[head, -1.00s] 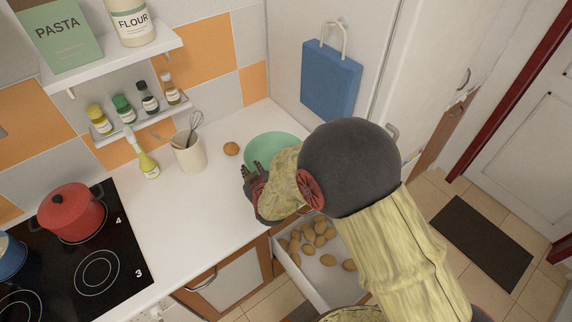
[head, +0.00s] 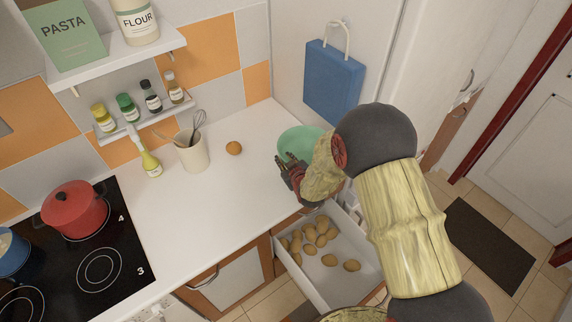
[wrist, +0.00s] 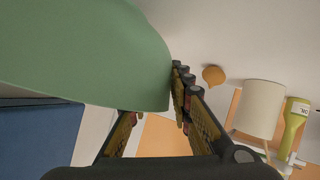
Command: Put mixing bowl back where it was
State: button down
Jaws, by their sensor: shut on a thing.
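The green mixing bowl (head: 298,138) is at the right end of the white counter, close to the tall white side panel. My arm hides part of it. My gripper (head: 287,165) is shut on the bowl's near left edge. In the wrist view the bowl (wrist: 85,50) fills the upper left, with its wall between the two fingers of my gripper (wrist: 160,98). I cannot tell whether the bowl touches the counter or hangs just above it.
An open drawer (head: 303,281) with several potatoes juts out below the counter. A blue bag (head: 333,82) hangs on the panel. The front middle counter is clear.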

notch_tip(320, 180, down, 3)
jog(key=shift+w+r, duration=0.1)
jog(key=shift+w+d, duration=0.1)
jog(key=shift+d, duration=0.05)
jog(key=c, duration=2.1)
grip_release()
jog(key=shift+f, duration=0.25)
jog(key=o, duration=0.5)
jog(key=shift+r, duration=0.1)
jog(key=shift+r, duration=0.1)
